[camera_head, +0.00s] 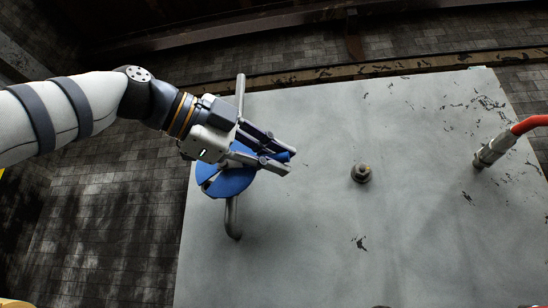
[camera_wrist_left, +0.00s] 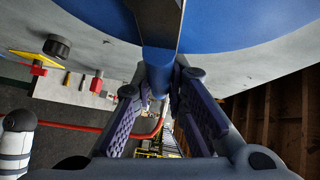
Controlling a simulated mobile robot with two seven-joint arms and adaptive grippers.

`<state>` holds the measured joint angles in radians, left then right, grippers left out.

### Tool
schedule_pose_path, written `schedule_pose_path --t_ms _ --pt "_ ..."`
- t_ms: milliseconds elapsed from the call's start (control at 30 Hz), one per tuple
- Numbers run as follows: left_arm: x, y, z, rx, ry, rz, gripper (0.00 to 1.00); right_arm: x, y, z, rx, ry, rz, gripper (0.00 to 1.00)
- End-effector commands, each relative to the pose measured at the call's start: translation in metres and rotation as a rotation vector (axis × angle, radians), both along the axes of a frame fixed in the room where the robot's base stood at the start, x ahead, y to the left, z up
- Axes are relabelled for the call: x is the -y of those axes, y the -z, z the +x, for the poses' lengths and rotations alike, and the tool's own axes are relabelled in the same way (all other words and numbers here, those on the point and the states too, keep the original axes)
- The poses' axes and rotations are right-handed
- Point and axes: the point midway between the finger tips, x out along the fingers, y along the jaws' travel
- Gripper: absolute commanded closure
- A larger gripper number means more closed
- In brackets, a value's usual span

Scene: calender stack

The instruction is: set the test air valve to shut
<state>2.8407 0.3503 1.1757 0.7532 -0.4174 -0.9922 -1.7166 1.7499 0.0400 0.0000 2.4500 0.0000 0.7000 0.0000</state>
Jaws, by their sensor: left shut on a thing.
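The test air valve appears to be the blue round part (camera_head: 226,184) on a grey pipe (camera_head: 233,220) at the left of the pale panel. My left gripper (camera_head: 286,163) is over it, shut on a blue handle (camera_head: 285,156) that sticks out to the right of the disc. In the left wrist view, the blue handle (camera_wrist_left: 156,68) lies between the fingers of the left gripper (camera_wrist_left: 160,88), with the blue disc (camera_wrist_left: 235,25) behind it. The gripper and wrist hide part of the valve. My right gripper is not in view.
A bolt-like fitting (camera_head: 361,173) stands out from the pale panel (camera_head: 310,235) right of the valve. A hose fitting (camera_head: 492,150) with a red hose (camera_head: 530,124) is at the far right. The panel between them is clear. A brick floor lies around it.

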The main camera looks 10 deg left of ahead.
Motion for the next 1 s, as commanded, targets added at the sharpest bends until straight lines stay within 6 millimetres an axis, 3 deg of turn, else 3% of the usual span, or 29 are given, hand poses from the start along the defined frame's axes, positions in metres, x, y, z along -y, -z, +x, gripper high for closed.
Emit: schedule_pose_path --t_ms 267,300,367,733,1000 --pt "0.001 0.002 0.001 -0.001 0.0 0.009 1.0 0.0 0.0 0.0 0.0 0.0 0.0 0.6" --pt "0.001 0.002 0.001 -0.001 0.001 0.009 0.8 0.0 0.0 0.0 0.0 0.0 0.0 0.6" --pt "0.001 0.002 0.001 -0.002 0.0 0.008 0.67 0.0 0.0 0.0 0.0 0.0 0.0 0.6" --pt "-0.005 0.0 -0.004 -0.001 0.0 0.004 0.66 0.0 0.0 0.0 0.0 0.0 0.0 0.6" --pt "-0.055 -0.012 -0.051 0.001 0.003 0.001 0.66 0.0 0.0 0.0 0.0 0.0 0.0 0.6"
